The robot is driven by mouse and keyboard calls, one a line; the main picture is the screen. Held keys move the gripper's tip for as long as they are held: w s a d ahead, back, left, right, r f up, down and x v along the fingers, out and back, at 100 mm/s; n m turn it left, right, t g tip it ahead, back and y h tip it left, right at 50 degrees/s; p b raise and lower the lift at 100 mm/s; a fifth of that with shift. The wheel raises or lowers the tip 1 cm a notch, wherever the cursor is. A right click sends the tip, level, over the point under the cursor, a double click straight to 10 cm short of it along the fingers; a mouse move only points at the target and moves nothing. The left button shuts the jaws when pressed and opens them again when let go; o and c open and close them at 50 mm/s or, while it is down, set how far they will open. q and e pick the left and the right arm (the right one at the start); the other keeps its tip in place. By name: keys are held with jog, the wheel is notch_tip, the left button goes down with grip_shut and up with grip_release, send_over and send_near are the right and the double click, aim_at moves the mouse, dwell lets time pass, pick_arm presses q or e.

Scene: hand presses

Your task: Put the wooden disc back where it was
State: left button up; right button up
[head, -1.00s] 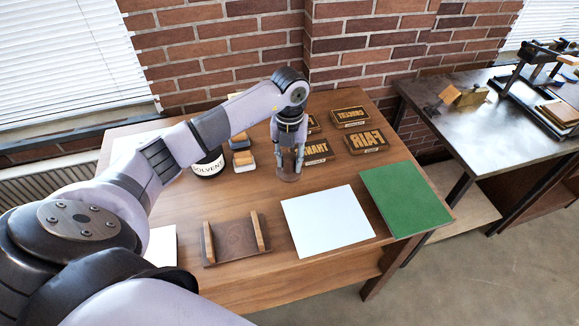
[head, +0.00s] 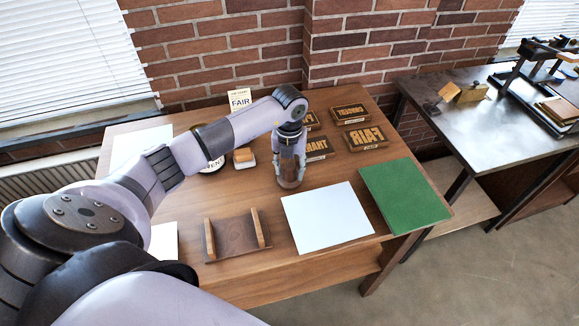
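The wooden disc (head: 290,183) is a small, dark brown, round piece at the fingertips of my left gripper (head: 291,176), near the back middle of the wooden table (head: 190,190). The fingers stand on both sides of it and appear shut on it. The fingers hide part of the disc, and I cannot tell whether it touches the table. My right gripper is not in view.
Lettered blocks (head: 367,137) stand just behind and right of the gripper. White paper (head: 327,218), a green mat (head: 404,197) and a wooden holder (head: 236,238) lie in front. A solvent tin (head: 213,166) stands left, partly behind my arm.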

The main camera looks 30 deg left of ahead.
aim_at(290, 165)
pick_arm(q)
jog(key=shift+o, duration=0.5)
jog(key=shift+r, duration=0.5)
notch_tip(290, 165, up, 11)
jog(key=b, duration=0.3)
jog(key=shift+r, duration=0.2)
jog(key=shift+f, duration=0.1)
